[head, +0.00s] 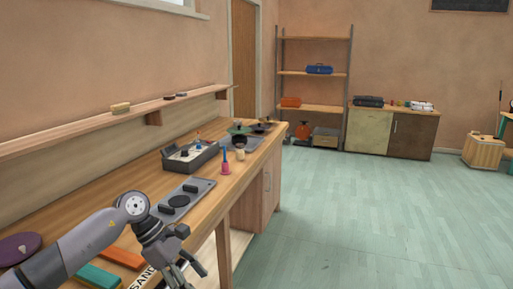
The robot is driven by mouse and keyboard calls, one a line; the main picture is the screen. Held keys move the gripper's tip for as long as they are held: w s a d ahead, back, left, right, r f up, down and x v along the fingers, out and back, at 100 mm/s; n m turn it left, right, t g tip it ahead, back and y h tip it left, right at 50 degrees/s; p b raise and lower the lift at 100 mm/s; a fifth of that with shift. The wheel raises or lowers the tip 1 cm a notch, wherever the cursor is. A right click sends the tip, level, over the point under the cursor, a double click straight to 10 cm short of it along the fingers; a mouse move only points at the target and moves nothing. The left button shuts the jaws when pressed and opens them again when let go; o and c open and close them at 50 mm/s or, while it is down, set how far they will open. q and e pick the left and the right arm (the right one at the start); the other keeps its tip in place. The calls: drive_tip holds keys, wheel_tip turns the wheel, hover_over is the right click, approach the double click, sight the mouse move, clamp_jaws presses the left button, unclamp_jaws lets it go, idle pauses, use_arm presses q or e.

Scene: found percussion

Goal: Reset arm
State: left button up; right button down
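My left arm comes in from the lower left over the wooden workbench (205,185). My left gripper (195,275) points down at the bench's front edge, at the bottom of the head view. Its fingers are small and partly cut off by the picture's lower edge. It looks apart from the items on the bench, and I see nothing clearly held in it. My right gripper is not in view.
On the bench are a purple disc (18,248), orange and green blocks, a grey plate (180,203), a handbell (225,165) and an open grey case (190,158). Shelves (313,75) and a cabinet (370,130) stand far back. The green floor (370,215) is clear.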

use_arm(q)
drive_tip(key=w+d+f+n+t+h, duration=0.35)
drive_tip(key=f+n+h, duration=0.2)
drive_tip(key=n, duration=0.35)
drive_tip(key=w+d+f+n+t+h, duration=0.2)
drive_tip(key=d+f+n+t+h, duration=0.2)
drive_tip(key=f+n, duration=0.3)
drive_tip(key=s+a+f+n+t+y, duration=0.2)
drive_tip(key=s+a+f+n+y, duration=0.2)
drive_tip(key=f+n, duration=0.5)
drive_tip(key=s+a+f+n+t+y, duration=0.1)
drive_tip(key=s+a+f+n+y, duration=0.3)
drive_tip(key=f+n, duration=0.5)
drive_tip(key=s+a+f+n+t+y, duration=0.2)
drive_tip(key=s+a+f+n+y, duration=0.25)
drive_tip(key=f, duration=0.75)
drive_tip(key=s+a+f+n+g+y, duration=0.2)
drive_tip(key=s+a+f+n+g, duration=0.2)
drive_tip(key=s+f+n, duration=0.65)
drive_tip(key=s+f+n+g, duration=0.1)
drive_tip(key=s+f+g, duration=0.2)
drive_tip(key=s, duration=1.2)
drive_tip(key=s+f+n+g+y, duration=0.1)
drive_tip(key=s+f, duration=0.4)
drive_tip(key=s, duration=0.9)
drive_tip(key=shift+s+n+g+y, duration=0.35)
drive_tip(key=shift+n+g, duration=0.25)
drive_tip(key=shift+g, duration=0.55)
